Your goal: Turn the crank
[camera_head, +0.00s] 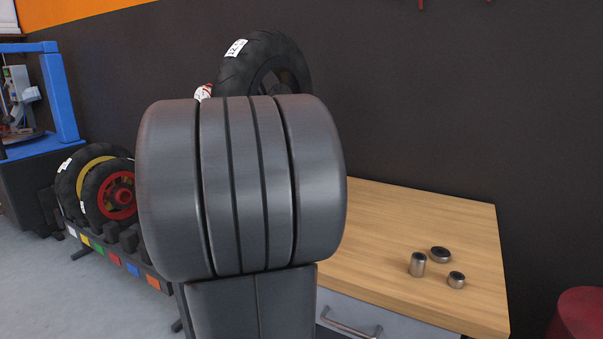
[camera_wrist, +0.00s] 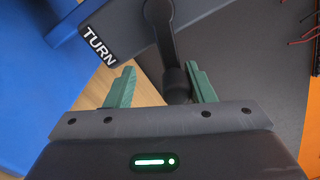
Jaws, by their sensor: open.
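The crank (camera_wrist: 158,25) is a dark grey arm with a rounded handle (camera_wrist: 176,84) at its lower end in the wrist view. It sits over a dark grey box with a white "TURN" label (camera_wrist: 99,46). My gripper (camera_wrist: 160,68) has two green fingers spread apart. The crank handle stands between them, nearer the right finger; I cannot tell whether it touches that finger. In the head view, my own arm blocks the middle, and neither the crank nor the gripper shows.
A wooden-topped bench (camera_head: 400,217) holds several small metal cylinders (camera_head: 418,264). A black tire (camera_head: 240,72) shows behind my arm. A tire rack (camera_head: 100,248) and a blue-framed machine (camera_head: 62,100) stand left. A red round object (camera_head: 580,315) is at lower right.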

